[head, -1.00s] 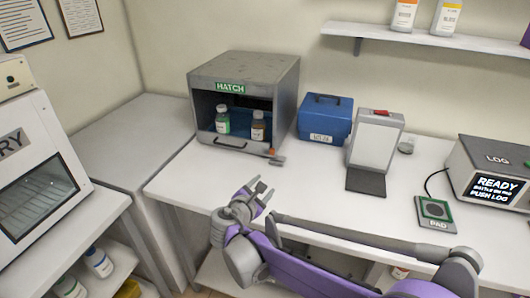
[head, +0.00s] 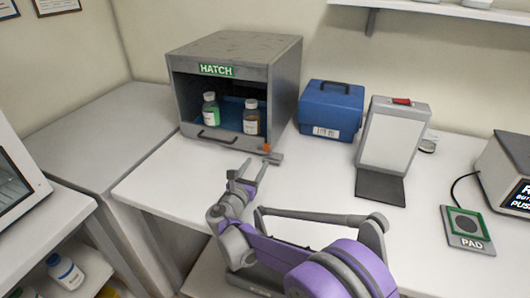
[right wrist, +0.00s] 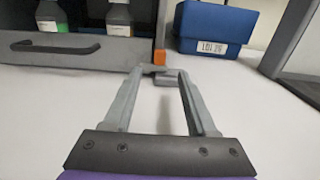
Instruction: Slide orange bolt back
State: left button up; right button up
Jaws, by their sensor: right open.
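The orange bolt (head: 267,148) sits at the lower right front corner of the grey hatch box (head: 290,85), beside a grey metal bracket. In the right wrist view the bolt (right wrist: 160,57) shows as a small orange block just beyond my fingertips. My right gripper (head: 253,168) is open and empty, just in front of and below the bolt. In the right wrist view the fingers (right wrist: 163,75) point towards the grey bracket under the bolt; whether they touch it I cannot tell. My left gripper is not in view.
Inside the hatch stand a green-labelled bottle (head: 210,109) and a brown bottle (head: 251,117). A blue case (head: 330,112) stands right of the hatch, then a white panel stand (head: 393,140). A pad (head: 468,228) lies further right. The white table in front is clear.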

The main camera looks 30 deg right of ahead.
aim_at(266, 149)
jog(key=x, duration=0.8)
jog(key=shift+w+d, duration=0.2)
jog(key=shift+w, duration=0.05)
grip_shut()
jog(key=shift+f, duration=0.1)
dwell(0.9)
